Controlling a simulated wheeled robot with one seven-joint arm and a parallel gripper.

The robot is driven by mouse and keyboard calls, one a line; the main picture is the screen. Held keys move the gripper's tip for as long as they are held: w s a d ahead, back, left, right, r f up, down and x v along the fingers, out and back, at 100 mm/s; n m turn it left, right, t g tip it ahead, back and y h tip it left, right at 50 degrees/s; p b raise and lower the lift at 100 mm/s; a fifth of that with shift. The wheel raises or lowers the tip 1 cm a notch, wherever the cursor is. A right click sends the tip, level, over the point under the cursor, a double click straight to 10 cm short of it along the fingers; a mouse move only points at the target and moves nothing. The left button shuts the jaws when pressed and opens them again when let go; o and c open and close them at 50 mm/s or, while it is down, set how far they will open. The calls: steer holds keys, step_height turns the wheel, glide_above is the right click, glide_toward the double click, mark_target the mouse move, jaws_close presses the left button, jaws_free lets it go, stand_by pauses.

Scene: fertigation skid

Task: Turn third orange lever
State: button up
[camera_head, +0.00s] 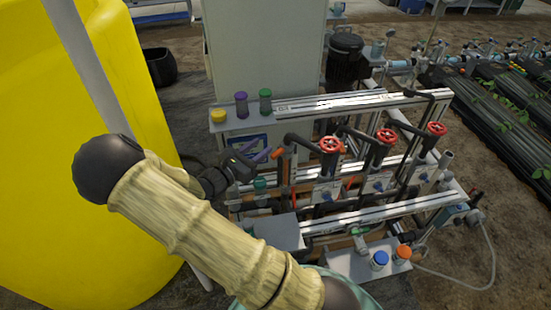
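My gripper (260,154) reaches in from the left, at the left end of the skid's valve row. Its two purplish fingers look apart, with nothing seen between them. An orange lever end (277,153) shows just right of the fingertips; I cannot tell whether they touch it. Small orange-red parts (350,182) show lower among the pipes, too small to tell whether they are levers. Which lever is the third is not clear. My arm hides the skid's lower left.
Red handwheels (331,144) top several dark valves to the right. A metal rail (345,102) behind carries purple (241,105) and green (265,101) capped bottles. A large yellow tank (60,190) stands close on the left. Blue (379,260) and orange (403,252) caps sit at the front right.

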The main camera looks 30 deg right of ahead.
glide_toward(272, 158)
steer(key=x, duration=0.4)
steer(key=shift+w+d+b, duration=0.1)
steer(key=shift+d+b, duration=0.1)
steer(key=shift+b, duration=0.2)
steer(key=x, duration=0.6)
steer(key=shift+d, duration=0.35)
steer(key=shift+w+d, duration=0.2)
steer(key=shift+d, duration=0.25)
steer(key=shift+c, duration=0.3)
jaws_close()
